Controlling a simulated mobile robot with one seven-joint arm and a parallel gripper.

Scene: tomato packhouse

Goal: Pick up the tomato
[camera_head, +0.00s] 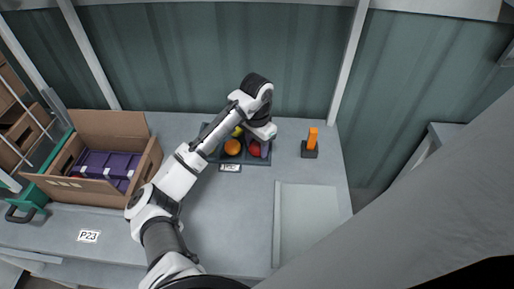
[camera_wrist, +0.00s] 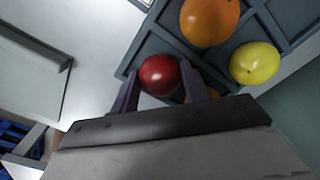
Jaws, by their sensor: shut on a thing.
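A red tomato (camera_wrist: 160,74) sits at the near corner of a dark divided tray (camera_wrist: 168,45) in the wrist view. My gripper (camera_wrist: 160,84) is over the tray, with a purple-grey finger on each side of the tomato, shut on it. In the head view the tomato (camera_head: 255,149) shows red under my gripper (camera_head: 262,146). Whether it is clear of the tray floor cannot be told.
An orange fruit (camera_wrist: 209,20) and a yellow one (camera_wrist: 254,63) lie in other compartments. A cardboard box (camera_head: 112,124) with purple crates stands left. An orange-handled thing on a black base (camera_head: 310,152) stands right. A pale flat panel (camera_head: 306,215) lies at front right.

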